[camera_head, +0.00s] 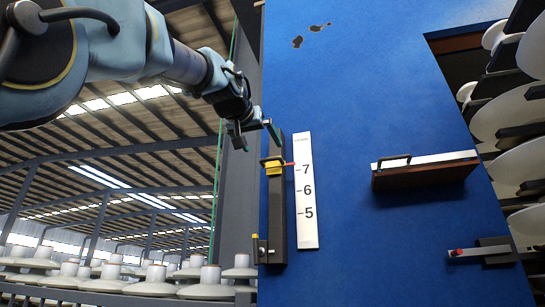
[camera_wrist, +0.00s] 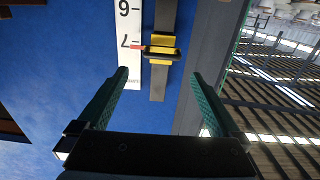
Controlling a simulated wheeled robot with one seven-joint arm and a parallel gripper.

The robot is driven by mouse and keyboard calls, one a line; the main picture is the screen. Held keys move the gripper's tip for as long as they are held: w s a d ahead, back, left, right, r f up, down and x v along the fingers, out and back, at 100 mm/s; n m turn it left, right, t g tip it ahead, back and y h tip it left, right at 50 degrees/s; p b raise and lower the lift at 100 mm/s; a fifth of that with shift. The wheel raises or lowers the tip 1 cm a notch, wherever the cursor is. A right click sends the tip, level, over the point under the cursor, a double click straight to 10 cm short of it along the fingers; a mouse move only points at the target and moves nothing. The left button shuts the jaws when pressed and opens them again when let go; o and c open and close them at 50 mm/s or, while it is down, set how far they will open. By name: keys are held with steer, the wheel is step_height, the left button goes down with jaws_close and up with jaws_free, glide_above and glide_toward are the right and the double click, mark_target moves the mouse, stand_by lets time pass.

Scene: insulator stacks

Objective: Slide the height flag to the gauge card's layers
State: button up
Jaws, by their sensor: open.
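The height flag (camera_head: 275,168) is a yellow slider with a black handle and a thin red pointer, on a dark vertical rail (camera_head: 277,215). Its pointer is at about the 7 mark, slightly above it, on a white scale strip (camera_head: 307,228) printed 7, 6, 5. In the wrist view the flag (camera_wrist: 161,42) lies ahead, roughly centred between my fingers. My gripper (camera_head: 254,134) is open and empty near the rail's top end, apart from the flag; its green fingers spread wide in the wrist view (camera_wrist: 160,77). I cannot make out a separate gauge card.
A brown box with a white top and black handle (camera_head: 424,168) sticks out from the blue panel (camera_head: 350,80). A red-tipped latch (camera_head: 480,252) is at lower right. A small yellow-topped part (camera_head: 257,247) sits by the rail's foot. Stacked white discs (camera_head: 515,110) stand beyond the right edge.

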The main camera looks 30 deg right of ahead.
mark_target(270, 159)
steer(key=shift+p+x, duration=3.05)
steer(key=shift+x, duration=1.8)
jaws_close()
steer(key=shift+f, duration=0.1)
